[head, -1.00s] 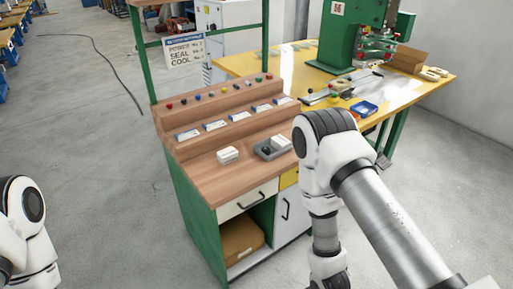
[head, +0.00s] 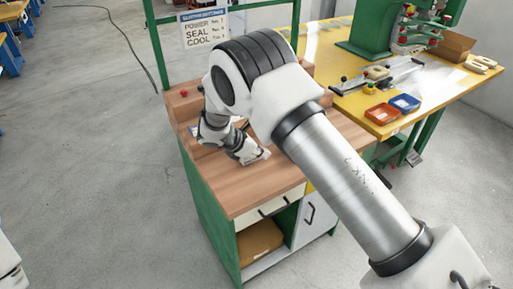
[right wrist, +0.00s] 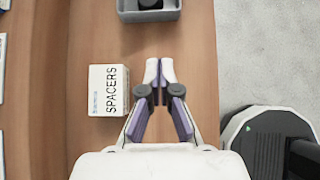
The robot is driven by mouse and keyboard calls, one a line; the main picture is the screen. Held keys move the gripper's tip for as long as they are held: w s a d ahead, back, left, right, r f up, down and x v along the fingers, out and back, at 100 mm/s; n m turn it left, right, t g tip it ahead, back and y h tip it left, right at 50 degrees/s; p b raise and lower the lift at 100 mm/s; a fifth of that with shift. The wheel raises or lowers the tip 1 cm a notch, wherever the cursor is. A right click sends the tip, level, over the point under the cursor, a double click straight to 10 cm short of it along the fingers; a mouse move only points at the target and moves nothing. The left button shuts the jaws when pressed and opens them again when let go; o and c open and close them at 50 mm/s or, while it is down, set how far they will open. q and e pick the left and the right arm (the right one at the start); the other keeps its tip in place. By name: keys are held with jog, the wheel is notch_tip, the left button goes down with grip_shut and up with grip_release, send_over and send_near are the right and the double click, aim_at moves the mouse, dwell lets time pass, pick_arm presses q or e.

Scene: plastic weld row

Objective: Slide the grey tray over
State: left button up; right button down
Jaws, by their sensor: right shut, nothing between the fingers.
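The grey tray (right wrist: 125,14) is cut off at the top edge of the right wrist view. A dark round item sits in it. My arm hides the tray in the head view. My right gripper (right wrist: 158,68) is shut and empty, its fingertips together just short of the tray with a small gap of bare wood between. In the head view the right gripper (head: 262,156) is low over the wooden bench top. My left gripper is out of view; only a bit of white arm shows at the lower left.
A white SPACERS box (right wrist: 108,90) stands on the bench left of my right gripper. The wooden bench (head: 240,192) has an open front edge. A yellow table (head: 350,103) with red (head: 382,114) and blue (head: 405,103) bins stands to the right.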

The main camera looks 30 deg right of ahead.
aim_at(272, 165)
jog(key=x, duration=0.7)
jog(key=shift+w+a+f, duration=0.2)
jog(key=shift+w+a, duration=0.1)
jog(key=shift+w, duration=0.1)
jog(key=d, duration=0.1)
jog(key=d+r+p, duration=0.1)
jog(key=d, duration=0.1)
jog(key=shift+s+d, duration=0.1)
jog(key=shift+d, duration=0.1)
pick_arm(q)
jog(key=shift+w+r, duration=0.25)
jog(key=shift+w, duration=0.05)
pick_arm(e)
jog(key=shift+d+f, duration=0.1)
jog(key=shift+f, duration=0.15)
jog(key=shift+d+r, duration=0.1)
jog(key=d, duration=0.7)
jog(key=w+d, duration=0.1)
jog(key=d, duration=0.6)
jog(key=w+d, duration=0.1)
jog(key=d, duration=0.6)
jog(key=shift+b, duration=0.35)
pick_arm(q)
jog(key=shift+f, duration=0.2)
pick_arm(e)
jog(key=shift+a, duration=0.1)
